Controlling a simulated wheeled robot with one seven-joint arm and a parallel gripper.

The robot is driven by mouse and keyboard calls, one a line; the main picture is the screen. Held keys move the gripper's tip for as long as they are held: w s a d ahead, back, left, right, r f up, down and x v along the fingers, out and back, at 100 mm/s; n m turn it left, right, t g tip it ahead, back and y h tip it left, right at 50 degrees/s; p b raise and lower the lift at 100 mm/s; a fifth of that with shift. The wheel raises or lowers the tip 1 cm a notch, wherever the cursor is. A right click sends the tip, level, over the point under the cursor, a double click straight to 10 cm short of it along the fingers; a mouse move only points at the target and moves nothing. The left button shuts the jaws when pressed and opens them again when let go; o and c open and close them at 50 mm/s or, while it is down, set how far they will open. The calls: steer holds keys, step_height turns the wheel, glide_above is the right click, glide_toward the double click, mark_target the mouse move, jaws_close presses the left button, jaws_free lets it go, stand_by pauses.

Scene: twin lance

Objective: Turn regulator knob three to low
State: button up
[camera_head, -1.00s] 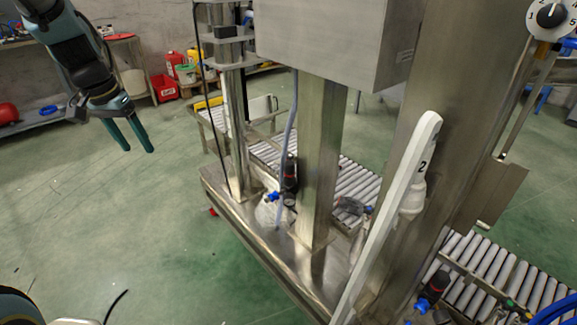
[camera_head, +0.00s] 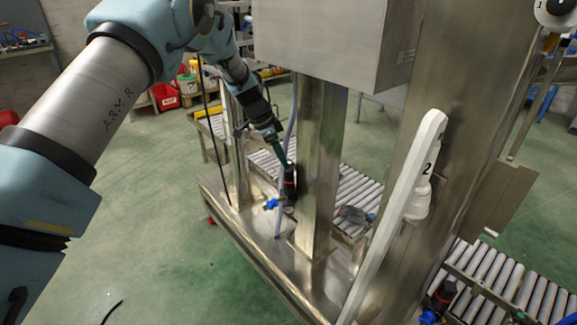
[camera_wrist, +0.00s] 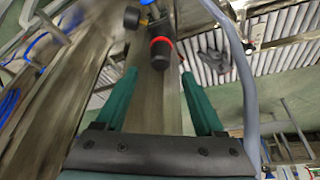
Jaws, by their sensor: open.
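A black regulator knob with a red ring (camera_wrist: 161,50) shows ahead of my fingers in the wrist view. In the head view this black regulator (camera_head: 290,182) is mounted low by the steel post. No number is readable on it, so I cannot tell if it is knob three. My gripper (camera_wrist: 160,80) is open, with its green fingers on either side of the knob's line in the wrist view. In the head view my gripper (camera_head: 282,160) is just above the regulator, partly overlapping it. I cannot tell whether the fingers touch it.
A steel post (camera_head: 318,150) stands right beside the regulator, and a grey hose (camera_wrist: 238,60) runs close to my right finger. A white handle marked 2 (camera_head: 395,210) is in front. Another red-ringed regulator (camera_head: 441,297) sits lower right. Roller conveyors (camera_head: 355,190) lie behind.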

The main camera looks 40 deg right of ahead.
mark_target(289, 174)
steer(key=shift+p+x, duration=0.3)
steer(key=shift+x, duration=2.05)
steer(key=shift+w, duration=0.1)
jaws_close()
